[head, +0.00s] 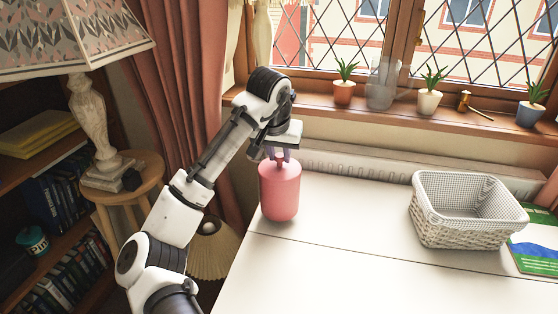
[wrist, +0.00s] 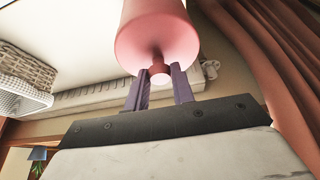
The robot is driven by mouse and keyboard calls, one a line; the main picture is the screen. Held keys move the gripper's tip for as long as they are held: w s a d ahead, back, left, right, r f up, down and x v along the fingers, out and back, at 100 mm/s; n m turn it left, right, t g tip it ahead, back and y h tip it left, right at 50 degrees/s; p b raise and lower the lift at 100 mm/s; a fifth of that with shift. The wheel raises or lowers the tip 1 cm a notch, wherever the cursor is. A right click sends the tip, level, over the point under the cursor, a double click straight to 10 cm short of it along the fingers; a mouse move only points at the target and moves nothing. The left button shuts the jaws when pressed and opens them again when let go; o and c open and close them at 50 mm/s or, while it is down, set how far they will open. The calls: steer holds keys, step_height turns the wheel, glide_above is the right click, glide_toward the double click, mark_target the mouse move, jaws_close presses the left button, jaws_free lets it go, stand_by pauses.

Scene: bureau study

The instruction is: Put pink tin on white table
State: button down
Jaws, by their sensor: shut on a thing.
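The pink tin (head: 280,192) is a rounded cylinder with a small knob on its lid. It is upright at the far left corner of the white table (head: 330,275); I cannot tell whether its base touches the tabletop. My gripper (head: 280,156) is above the tin, pointing down, shut on its knob. In the wrist view the tin (wrist: 157,38) fills the top middle, and the gripper's two purple fingers (wrist: 160,84) are on either side of the knob.
A white wicker basket (head: 465,215) and a green and blue booklet (head: 535,245) are at the table's right. Potted plants stand on the windowsill (head: 395,108) behind. A lamp (head: 90,125) on a wooden stool (head: 122,180) is at the left. The table's middle is clear.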

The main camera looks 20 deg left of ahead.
steer(key=shift+f, duration=1.05)
steer(key=shift+f, duration=0.2)
steer(key=c, duration=1.2)
jaws_free()
steer(key=shift+r, duration=0.1)
steer(key=v, duration=1.2)
steer(key=shift+r, duration=0.1)
